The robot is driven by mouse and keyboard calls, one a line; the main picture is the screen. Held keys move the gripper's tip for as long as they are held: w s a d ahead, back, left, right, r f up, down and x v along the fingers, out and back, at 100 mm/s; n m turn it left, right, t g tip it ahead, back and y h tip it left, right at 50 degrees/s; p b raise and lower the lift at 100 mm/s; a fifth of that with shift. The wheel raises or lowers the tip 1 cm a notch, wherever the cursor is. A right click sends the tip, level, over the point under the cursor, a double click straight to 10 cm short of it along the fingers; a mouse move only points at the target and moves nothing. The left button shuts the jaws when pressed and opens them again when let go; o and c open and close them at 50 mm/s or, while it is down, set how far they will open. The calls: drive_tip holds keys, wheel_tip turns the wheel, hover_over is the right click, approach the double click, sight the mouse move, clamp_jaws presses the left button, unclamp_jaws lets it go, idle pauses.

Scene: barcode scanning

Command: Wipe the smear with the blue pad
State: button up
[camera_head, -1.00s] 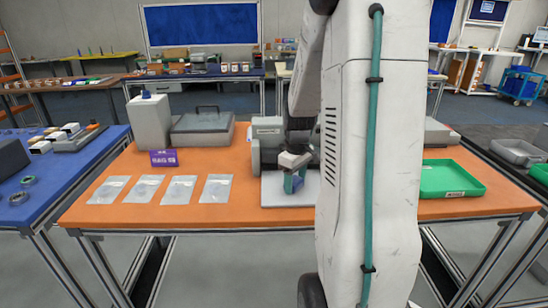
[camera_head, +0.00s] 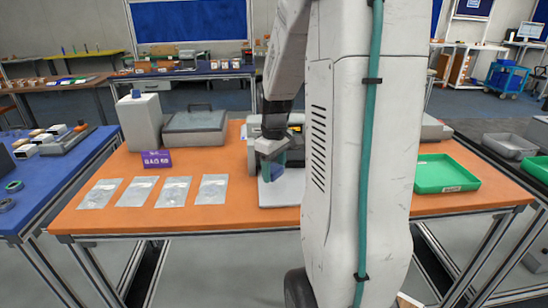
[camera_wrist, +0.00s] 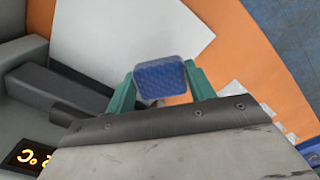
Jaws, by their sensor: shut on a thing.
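My gripper (camera_wrist: 161,85) has teal fingers and is shut on the blue pad (camera_wrist: 161,79), which shows between the fingertips in the wrist view. In the head view my gripper (camera_head: 271,165) and the pad (camera_head: 272,173) are over the white plate (camera_head: 285,192) on the orange table. The pad appears a little above the plate. The plate also shows in the wrist view (camera_wrist: 125,30), beyond the pad. I see no smear on its visible part. My arm hides the plate's right side in the head view.
A grey machine (camera_head: 255,130) stands behind the plate; a lit display (camera_wrist: 30,157) shows in the wrist view. A green tray (camera_head: 445,175) is right. The orange table (camera_head: 240,213) has bare room along its front.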

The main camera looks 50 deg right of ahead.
drive_tip(key=shift+r, duration=2)
